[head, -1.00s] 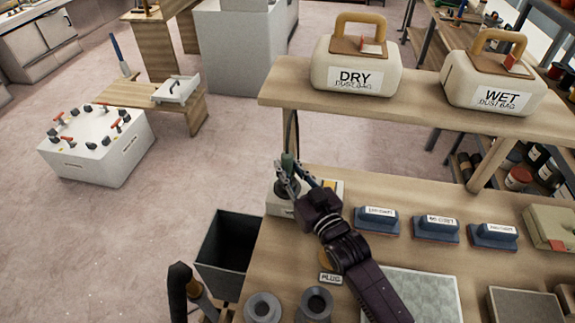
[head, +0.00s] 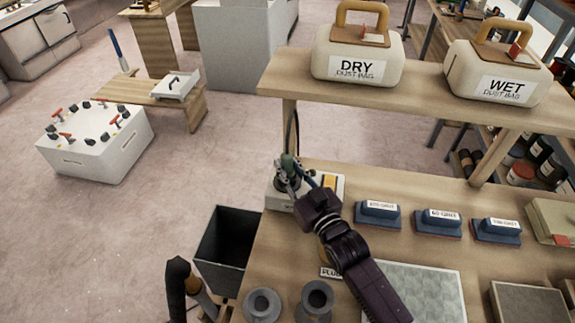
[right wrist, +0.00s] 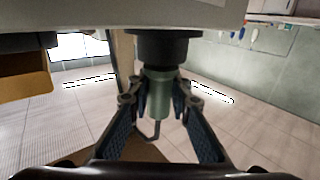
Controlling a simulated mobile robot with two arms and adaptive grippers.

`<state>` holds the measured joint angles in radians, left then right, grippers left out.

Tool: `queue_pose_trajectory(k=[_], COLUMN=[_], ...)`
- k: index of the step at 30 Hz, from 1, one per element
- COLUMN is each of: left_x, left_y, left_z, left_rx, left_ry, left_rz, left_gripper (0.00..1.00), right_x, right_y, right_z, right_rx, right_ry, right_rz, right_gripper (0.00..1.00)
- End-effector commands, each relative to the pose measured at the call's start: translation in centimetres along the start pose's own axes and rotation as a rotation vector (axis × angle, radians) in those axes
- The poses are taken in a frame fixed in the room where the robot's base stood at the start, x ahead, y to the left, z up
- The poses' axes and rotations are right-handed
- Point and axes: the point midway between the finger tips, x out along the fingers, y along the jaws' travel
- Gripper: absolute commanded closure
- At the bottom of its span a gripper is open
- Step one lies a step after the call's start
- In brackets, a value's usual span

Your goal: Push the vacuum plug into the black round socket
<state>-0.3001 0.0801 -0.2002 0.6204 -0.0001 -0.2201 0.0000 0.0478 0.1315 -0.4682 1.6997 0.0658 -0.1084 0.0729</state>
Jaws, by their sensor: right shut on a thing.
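The grey-green vacuum plug (head: 289,161) is upright in my right gripper (head: 286,177), above the left part of a pale box on the bench. In the right wrist view the plug (right wrist: 159,96) is between the two fingers of the right gripper (right wrist: 156,102). Its end meets the black round socket (right wrist: 162,48), in line with it, with no clear gap. How deep it sits cannot be told. In the head view the socket is mostly hidden by the plug and fingers.
A shelf (head: 425,103) with the DRY bag (head: 358,52) and WET bag (head: 497,73) stands behind the socket box (head: 333,188). Blue sanding blocks (head: 437,224) lie to the right. An open grey bin (head: 226,243) stands left of the bench. Two grey round fittings (head: 263,306) are in front.

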Motion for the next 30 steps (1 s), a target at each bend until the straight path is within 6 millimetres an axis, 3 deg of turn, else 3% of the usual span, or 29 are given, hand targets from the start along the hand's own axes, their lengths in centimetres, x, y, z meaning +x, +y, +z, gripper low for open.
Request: queue_pose_trajectory(k=[28,29,30], left_x=[0.7,0.7,0.7], left_y=[0.0,0.0,0.0], left_z=[0.1,0.1,0.1], left_rx=[0.000,0.000,0.000], left_ry=[0.000,0.000,0.000], left_rz=[0.000,0.000,0.000], left_gripper=[0.60,0.60,0.60], right_x=[-0.2,-0.2,-0.2], right_y=[-0.1,-0.1,-0.1], right_z=[1.9,1.9,1.9], right_rx=[0.001,0.001,0.001], right_ry=[-0.018,-0.018,-0.018], right_rz=[-0.002,-0.002,-0.002], right_gripper=[1.00,0.80,0.76])
